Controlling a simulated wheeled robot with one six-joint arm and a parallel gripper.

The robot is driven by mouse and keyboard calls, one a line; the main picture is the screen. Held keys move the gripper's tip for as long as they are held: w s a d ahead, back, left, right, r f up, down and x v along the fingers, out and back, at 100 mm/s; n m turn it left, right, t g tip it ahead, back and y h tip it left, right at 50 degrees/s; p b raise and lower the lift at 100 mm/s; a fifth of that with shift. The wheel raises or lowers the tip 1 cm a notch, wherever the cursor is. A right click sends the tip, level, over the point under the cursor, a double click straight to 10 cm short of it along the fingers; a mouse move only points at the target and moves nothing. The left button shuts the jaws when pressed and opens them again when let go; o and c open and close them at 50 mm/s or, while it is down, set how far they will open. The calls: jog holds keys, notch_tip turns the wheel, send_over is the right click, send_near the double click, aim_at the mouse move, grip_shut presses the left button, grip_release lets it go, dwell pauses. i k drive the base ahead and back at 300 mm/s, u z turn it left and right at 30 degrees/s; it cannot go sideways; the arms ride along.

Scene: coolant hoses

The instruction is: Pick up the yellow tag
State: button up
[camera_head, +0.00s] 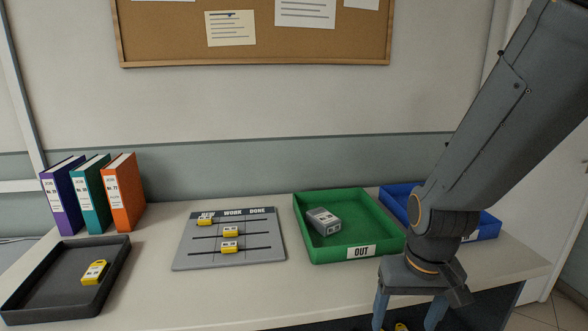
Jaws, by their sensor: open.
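A yellow tag (95,272) with a white label lies in the black tray (118,270) at the left of the table. Several smaller yellow pieces with white labels sit on the grey board in the middle, one of them at the lowest slot (229,247). My gripper (407,318) points down at the lower right, in front of the green tray and far to the right of the black tray. Its two blue fingers are apart, and their tips are at or past the bottom edge. Small yellow bits show between them at the bottom edge; I cannot tell what they are.
The grey board (202,262) has three slots and lies mid-table. A green tray (380,222) marked OUT holds a grey block (323,221). A blue tray (488,227) is partly behind my arm. Purple, teal and orange binders (122,195) stand behind the black tray. Bare table shows in front of the board.

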aim_at(94, 273)
jog(key=u, duration=3.6)
jog(key=i, duration=1.3)
jog(key=z, duration=3.2)
jog(key=i, duration=0.3)
jog(key=z, duration=0.1)
